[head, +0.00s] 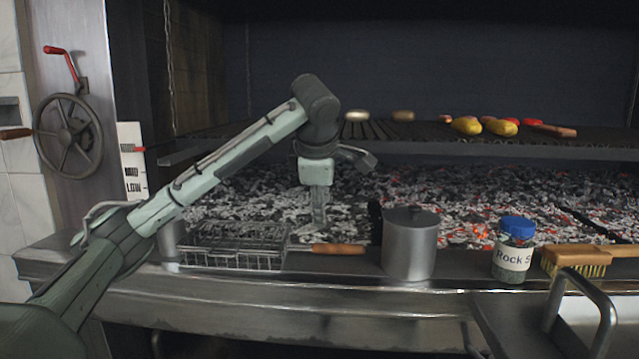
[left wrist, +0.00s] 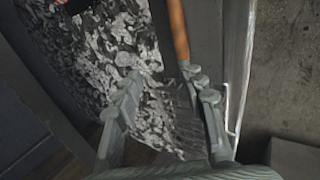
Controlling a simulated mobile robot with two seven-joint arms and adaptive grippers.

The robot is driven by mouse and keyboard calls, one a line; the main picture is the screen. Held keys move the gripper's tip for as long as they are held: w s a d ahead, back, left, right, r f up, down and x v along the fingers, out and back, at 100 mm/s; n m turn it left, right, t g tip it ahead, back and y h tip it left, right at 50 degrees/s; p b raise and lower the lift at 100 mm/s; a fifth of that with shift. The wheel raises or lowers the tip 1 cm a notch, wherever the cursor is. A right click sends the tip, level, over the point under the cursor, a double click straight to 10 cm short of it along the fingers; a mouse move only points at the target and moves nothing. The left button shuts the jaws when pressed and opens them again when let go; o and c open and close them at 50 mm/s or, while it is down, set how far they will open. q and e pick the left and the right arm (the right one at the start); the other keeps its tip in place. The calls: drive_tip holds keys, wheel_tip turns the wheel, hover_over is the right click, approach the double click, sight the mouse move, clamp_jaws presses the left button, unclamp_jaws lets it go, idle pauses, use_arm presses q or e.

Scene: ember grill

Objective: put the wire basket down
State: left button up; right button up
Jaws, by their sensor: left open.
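The wire basket (head: 235,246) rests on the steel ledge in front of the coals, at left of centre in the head view. Its wooden handle (head: 337,249) points right, toward the pot. The handle also shows in the left wrist view (left wrist: 178,30), its end near the right-hand fingertip. My left gripper (head: 320,222) points down above and behind the handle, apart from the basket. In the left wrist view my left gripper (left wrist: 165,82) is open, with nothing held between its fingers. The basket's mesh is hard to make out there. My right gripper is not in view.
A lidded metal pot (head: 409,246) stands right of the handle. A blue-capped jar (head: 514,250) and a brush (head: 578,257) are farther right. Glowing coals (head: 465,205) lie behind the ledge, under a grill rack (head: 400,133) with food. A hand wheel (head: 68,136) is at left.

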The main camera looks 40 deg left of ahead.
use_arm(q)
drive_tip(key=p+v, duration=0.2)
drive_tip(key=v, duration=1)
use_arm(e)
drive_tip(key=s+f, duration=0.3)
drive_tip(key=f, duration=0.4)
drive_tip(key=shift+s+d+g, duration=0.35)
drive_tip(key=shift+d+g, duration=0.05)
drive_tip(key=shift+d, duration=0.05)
use_arm(q)
drive_tip(key=shift+w, duration=0.1)
